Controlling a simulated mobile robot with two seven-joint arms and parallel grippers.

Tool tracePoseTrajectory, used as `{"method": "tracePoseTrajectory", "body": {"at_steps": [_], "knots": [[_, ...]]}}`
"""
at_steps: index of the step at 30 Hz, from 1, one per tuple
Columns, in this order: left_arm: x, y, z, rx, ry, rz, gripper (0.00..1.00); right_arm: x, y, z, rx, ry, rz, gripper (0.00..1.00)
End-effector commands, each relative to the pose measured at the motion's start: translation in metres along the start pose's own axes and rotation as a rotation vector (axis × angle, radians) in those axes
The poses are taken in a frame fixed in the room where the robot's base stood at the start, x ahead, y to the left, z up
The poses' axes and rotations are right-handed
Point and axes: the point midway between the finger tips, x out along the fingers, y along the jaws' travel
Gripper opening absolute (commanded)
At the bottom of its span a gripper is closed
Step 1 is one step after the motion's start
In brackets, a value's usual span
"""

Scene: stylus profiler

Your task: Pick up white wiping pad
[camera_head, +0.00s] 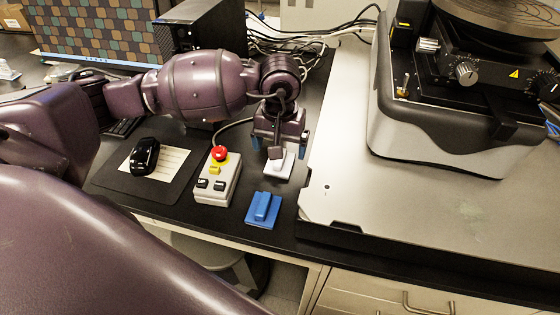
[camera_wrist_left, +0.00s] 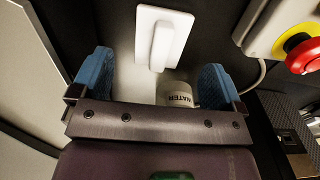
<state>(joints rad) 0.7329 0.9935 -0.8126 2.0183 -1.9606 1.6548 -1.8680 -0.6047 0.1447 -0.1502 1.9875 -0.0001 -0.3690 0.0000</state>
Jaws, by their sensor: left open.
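The white wiping pad (camera_head: 280,168) lies on the black bench top, a flat plate with a raised grip bar. It also shows in the left wrist view (camera_wrist_left: 180,40), past the fingertips at the top. My left gripper (camera_head: 280,146) is above the bench at the pad's far side, partly in front of things behind it. In the left wrist view its two blue fingers (camera_wrist_left: 155,75) are spread wide, with the pad's bar lying roughly between their lines and nothing gripped. My right gripper is not in view.
A white container marked WATER (camera_wrist_left: 180,94) shows between the fingers in the wrist view. A control box (camera_head: 217,180) with a red button stands left of the pad. A blue pad (camera_head: 263,209) lies nearer. The profiler's pale base plate (camera_head: 430,210) is to the right.

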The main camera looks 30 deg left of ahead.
Motion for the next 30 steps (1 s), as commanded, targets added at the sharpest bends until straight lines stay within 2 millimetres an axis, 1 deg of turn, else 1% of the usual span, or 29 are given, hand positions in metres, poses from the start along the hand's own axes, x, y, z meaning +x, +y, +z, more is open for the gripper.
{"method": "tracePoseTrajectory", "body": {"at_steps": [1,6,9,12,18,20,27,30], "knots": [[0.007,0.0,0.002,-0.001,-0.004,0.0,0.94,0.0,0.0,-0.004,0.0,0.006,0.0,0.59],[0.03,-0.001,0.002,-0.001,-0.003,0.001,0.94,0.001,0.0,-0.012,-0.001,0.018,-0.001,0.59],[0.04,-0.001,0.002,-0.001,-0.002,0.0,0.94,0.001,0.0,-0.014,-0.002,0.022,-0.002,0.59],[0.044,-0.001,0.002,0.0,-0.001,0.0,0.94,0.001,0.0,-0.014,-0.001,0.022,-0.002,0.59],[0.044,-0.001,0.002,0.0,0.0,0.0,0.94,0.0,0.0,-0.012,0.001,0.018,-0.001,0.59],[0.044,-0.001,0.002,0.0,0.0,0.0,0.86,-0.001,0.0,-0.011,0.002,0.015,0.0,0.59],[0.044,-0.001,0.002,0.0,0.0,0.0,0.49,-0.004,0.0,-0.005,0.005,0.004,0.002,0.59],[0.043,-0.001,0.002,0.0,0.0,0.0,0.36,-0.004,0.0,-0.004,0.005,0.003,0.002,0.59]]}}
